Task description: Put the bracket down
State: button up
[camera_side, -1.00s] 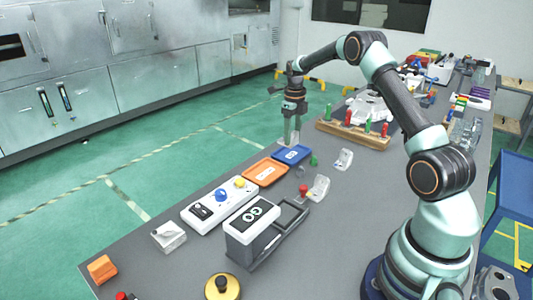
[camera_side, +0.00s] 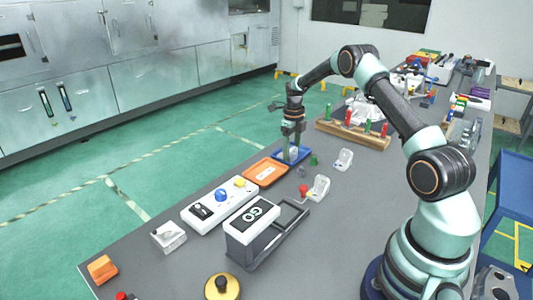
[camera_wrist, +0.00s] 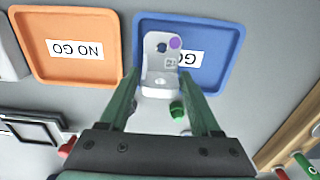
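The bracket (camera_wrist: 160,52) is a pale L-shaped casting with a hole, a purple dot and a small label. It is between the fingertips of my gripper (camera_wrist: 160,82) in the wrist view, and both fingers appear to press its sides. It is over the blue GO tray (camera_wrist: 222,65), partly covering the lettering. In the side view, my gripper (camera_side: 291,152) points down into the blue tray (camera_side: 279,158), and the fingers mostly hide the bracket. Whether its base touches the tray floor is hard to tell.
The orange NO GO tray (camera_side: 264,173) lies beside the blue tray. A green knobbed part (camera_side: 314,160) and a pale casting (camera_side: 343,159) are close by on the right. A wooden rack with red and green pegs (camera_side: 352,137) stands behind.

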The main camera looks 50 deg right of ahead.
jog(key=shift+o, duration=0.9)
notch_tip(320, 180, up, 12)
jog(key=s+a+r+n+t, duration=0.1)
jog(key=a+r+n, duration=0.7)
jog(key=s+a+r+n+t, duration=0.1)
jog(key=s+a+r+n, duration=0.35)
jog(key=a+n, duration=0.3)
jog(key=s+a+n+t, duration=0.1)
jog(key=s+a+n, duration=0.4)
jog(key=n, duration=0.5)
jog(key=s+a+f+n+t, duration=0.1)
jog(key=s+a+n+t, duration=0.1)
jog(key=s+a+n, duration=0.4)
jog(key=s+n, duration=0.2)
jog(key=n, duration=0.2)
jog(key=shift+a+t, duration=0.25)
jog(key=shift+t, duration=0.05)
